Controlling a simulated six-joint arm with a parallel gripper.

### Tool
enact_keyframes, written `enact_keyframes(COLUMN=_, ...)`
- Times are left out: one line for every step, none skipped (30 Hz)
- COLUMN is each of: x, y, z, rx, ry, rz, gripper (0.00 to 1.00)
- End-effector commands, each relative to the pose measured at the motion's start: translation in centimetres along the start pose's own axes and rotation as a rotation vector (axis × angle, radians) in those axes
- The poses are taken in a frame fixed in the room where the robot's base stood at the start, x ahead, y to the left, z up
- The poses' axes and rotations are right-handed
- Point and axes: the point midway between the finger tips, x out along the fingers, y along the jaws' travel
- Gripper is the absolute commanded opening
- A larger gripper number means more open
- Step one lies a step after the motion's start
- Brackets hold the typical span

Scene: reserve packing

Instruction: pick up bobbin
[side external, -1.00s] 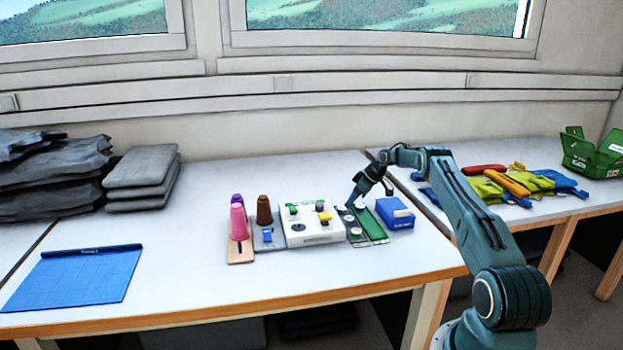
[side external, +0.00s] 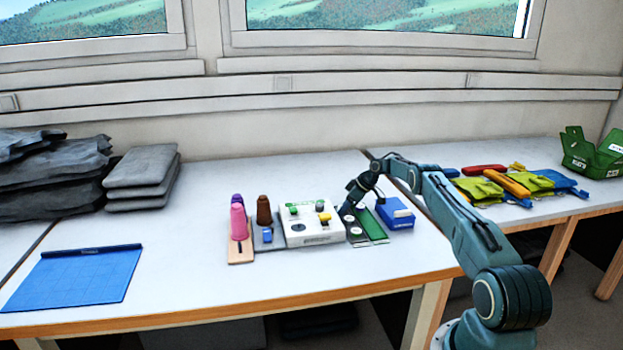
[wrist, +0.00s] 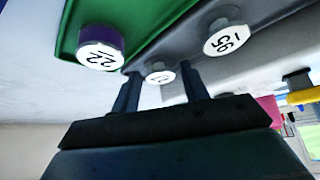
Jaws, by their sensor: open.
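My gripper (side external: 346,212) is low over the grey strip (side external: 362,243) beside the white box, its jaws open. In the wrist view its two fingers (wrist: 160,75) stand on either side of a small white-topped bobbin (wrist: 158,74); I cannot tell whether they touch it. A second white-topped bobbin (wrist: 226,40), with a dark number, stands to the right on the grey strip. A third, with a purple side (wrist: 101,47), stands to the left by the green strip (wrist: 140,14). In the side view the gripper partly hides this area.
A white box with coloured knobs (side external: 311,233) is close left of the gripper. A blue box (side external: 395,213) stands to the right. Pink (side external: 238,222) and brown (side external: 264,210) thread cones stand further left. A blue mat (side external: 75,280) lies at far left, with clear table before it.

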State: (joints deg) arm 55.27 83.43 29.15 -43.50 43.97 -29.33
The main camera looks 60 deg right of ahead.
Motion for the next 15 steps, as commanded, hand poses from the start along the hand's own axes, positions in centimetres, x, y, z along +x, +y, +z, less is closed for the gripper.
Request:
enact_keyframes(x=-0.01, y=0.01, z=0.00, rx=0.000, ry=0.000, rz=0.000, gripper=0.45)
enact_keyframes(x=-0.01, y=0.01, z=0.00, rx=0.000, ry=0.000, rz=0.000, gripper=0.45)
enact_keyframes(x=-0.01, y=0.01, z=0.01, rx=0.000, ry=0.000, rz=0.000, gripper=0.43)
enact_keyframes(x=-0.02, y=0.01, z=0.00, rx=0.000, ry=0.000, rz=0.000, gripper=0.37)
enact_keyframes(x=-0.01, y=0.01, z=0.01, rx=0.000, ry=0.000, rz=0.000, gripper=0.31)
enact_keyframes(x=-0.02, y=0.01, z=0.01, rx=0.000, ry=0.000, rz=0.000, gripper=0.23)
enact_keyframes(x=-0.02, y=0.01, z=0.01, rx=0.000, ry=0.000, rz=0.000, gripper=0.17)
enact_keyframes(x=-0.02, y=0.01, z=0.01, rx=0.000, ry=0.000, rz=0.000, gripper=0.12)
enact_keyframes(x=-0.02, y=0.01, z=0.01, rx=0.000, ry=0.000, rz=0.000, gripper=0.12)
enact_keyframes(x=-0.03, y=0.01, z=0.00, rx=0.000, ry=0.000, rz=0.000, gripper=0.12)
enact_keyframes(x=-0.02, y=0.01, z=0.00, rx=0.000, ry=0.000, rz=0.000, gripper=0.12)
enact_keyframes(x=-0.02, y=0.01, z=0.00, rx=0.000, ry=0.000, rz=0.000, gripper=0.12)
enact_keyframes(x=-0.02, y=0.01, z=0.00, rx=0.000, ry=0.000, rz=0.000, gripper=0.12)
enact_keyframes(x=-0.02, y=0.01, z=0.00, rx=0.000, ry=0.000, rz=0.000, gripper=0.12)
enact_keyframes(x=-0.04, y=0.01, z=-0.01, rx=0.000, ry=0.000, rz=0.000, gripper=0.12)
